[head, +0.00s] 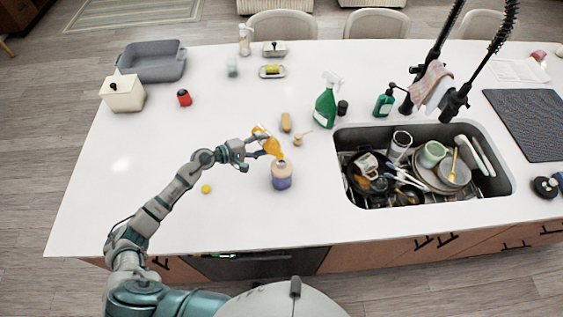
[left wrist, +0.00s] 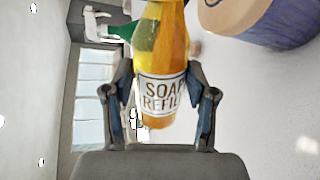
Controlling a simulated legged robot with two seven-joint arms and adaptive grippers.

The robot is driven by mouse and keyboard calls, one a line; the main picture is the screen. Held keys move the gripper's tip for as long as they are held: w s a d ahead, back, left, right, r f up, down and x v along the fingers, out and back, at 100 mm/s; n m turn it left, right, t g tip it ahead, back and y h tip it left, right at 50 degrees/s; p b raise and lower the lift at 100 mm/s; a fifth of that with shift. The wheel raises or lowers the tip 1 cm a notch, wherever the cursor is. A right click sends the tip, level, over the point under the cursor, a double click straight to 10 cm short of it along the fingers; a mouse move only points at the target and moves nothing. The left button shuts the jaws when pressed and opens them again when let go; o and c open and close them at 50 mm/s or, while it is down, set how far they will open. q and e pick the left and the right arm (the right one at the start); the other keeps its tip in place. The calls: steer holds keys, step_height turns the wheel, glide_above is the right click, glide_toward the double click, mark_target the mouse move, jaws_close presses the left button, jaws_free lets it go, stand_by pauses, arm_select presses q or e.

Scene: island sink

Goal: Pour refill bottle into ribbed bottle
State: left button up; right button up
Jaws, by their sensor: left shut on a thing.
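The refill bottle (head: 269,144) holds amber liquid and has a "SOAP REFILL" label, readable in the left wrist view (left wrist: 162,92). My left gripper (head: 259,150) is shut on it, a finger on each side of the label. The bottle is tilted, its neck slanting down to the right toward the top of the ribbed bottle (head: 281,177). The ribbed bottle stands upright on the counter, tan above and blue-purple below; part of it shows in the left wrist view (left wrist: 262,22). I cannot tell whether the mouths touch or whether liquid flows. My right gripper is out of view.
A small yellow round thing (head: 206,188) lies left of the ribbed bottle. A wooden brush (head: 286,123), green spray bottle (head: 325,108) and dark jar (head: 342,107) stand behind. The sink (head: 350,197), full of dishes, is to the right. The counter's left front is mostly clear.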

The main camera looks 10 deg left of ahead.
arm_select(q)
steer(key=shift+r+m, duration=0.3)
steer(key=shift+r, duration=0.1)
stand_by(2.0)
steer(key=shift+f, duration=0.1)
